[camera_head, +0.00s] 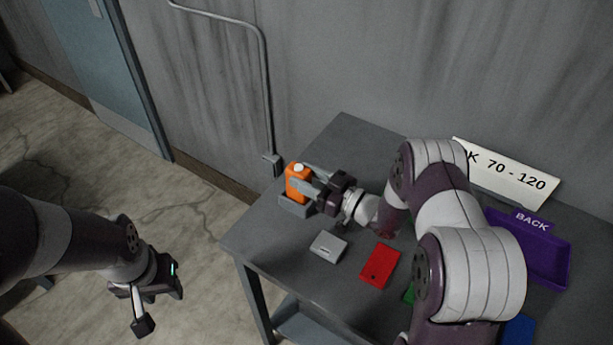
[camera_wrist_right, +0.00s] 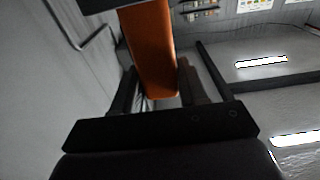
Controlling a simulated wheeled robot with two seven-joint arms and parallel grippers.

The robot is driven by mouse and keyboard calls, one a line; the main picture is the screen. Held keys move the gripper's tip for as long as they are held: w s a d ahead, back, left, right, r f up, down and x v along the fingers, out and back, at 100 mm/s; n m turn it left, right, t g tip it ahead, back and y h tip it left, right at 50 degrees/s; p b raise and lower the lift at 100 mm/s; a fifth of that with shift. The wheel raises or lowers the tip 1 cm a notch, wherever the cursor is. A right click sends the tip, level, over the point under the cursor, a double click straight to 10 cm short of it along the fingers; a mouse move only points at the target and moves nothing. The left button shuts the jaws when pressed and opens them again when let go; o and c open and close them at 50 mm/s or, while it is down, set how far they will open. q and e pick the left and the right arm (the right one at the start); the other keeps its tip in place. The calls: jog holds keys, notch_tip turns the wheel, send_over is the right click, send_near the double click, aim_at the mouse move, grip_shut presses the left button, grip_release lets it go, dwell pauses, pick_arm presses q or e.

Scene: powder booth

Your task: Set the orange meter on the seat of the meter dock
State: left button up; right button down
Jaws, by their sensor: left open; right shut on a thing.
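The orange meter (camera_head: 297,184) stands upright at the left edge of the table, with a pale round knob on its top. My right gripper (camera_head: 308,182) is shut on it from the right. In the right wrist view the orange meter (camera_wrist_right: 148,50) is between the two fingers (camera_wrist_right: 155,88). The grey meter dock (camera_head: 295,206) is directly under the meter in the head view. I cannot tell whether the meter's base rests on the seat or is just above it. My left gripper (camera_head: 153,308) is open and empty, off the table at the lower left.
The grey table (camera_head: 340,135) also holds a light grey plate (camera_head: 328,246), a red plate (camera_head: 380,265) and a purple tray (camera_head: 567,262) marked BACK. A white sign (camera_head: 505,176) stands at the back. My right arm covers much of the table's middle.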

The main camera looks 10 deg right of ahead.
jog(key=shift+f, duration=0.15)
dwell(0.5)
jog(key=c, duration=0.5)
grip_release()
jog(key=shift+r, duration=0.45)
notch_tip(320, 180, up, 3)
jog(key=shift+r+b, duration=0.2)
jog(key=shift+b, duration=0.2)
jog(key=s+d+r, duration=0.4)
jog(key=s+d, duration=0.1)
jog(key=s+d+r+b, duration=0.1)
jog(key=s+d+r, duration=0.1)
jog(key=s+d, duration=0.1)
jog(key=shift+s+d+r, duration=0.15)
jog(key=shift+d+r, duration=0.05)
jog(key=shift+r, duration=0.2)
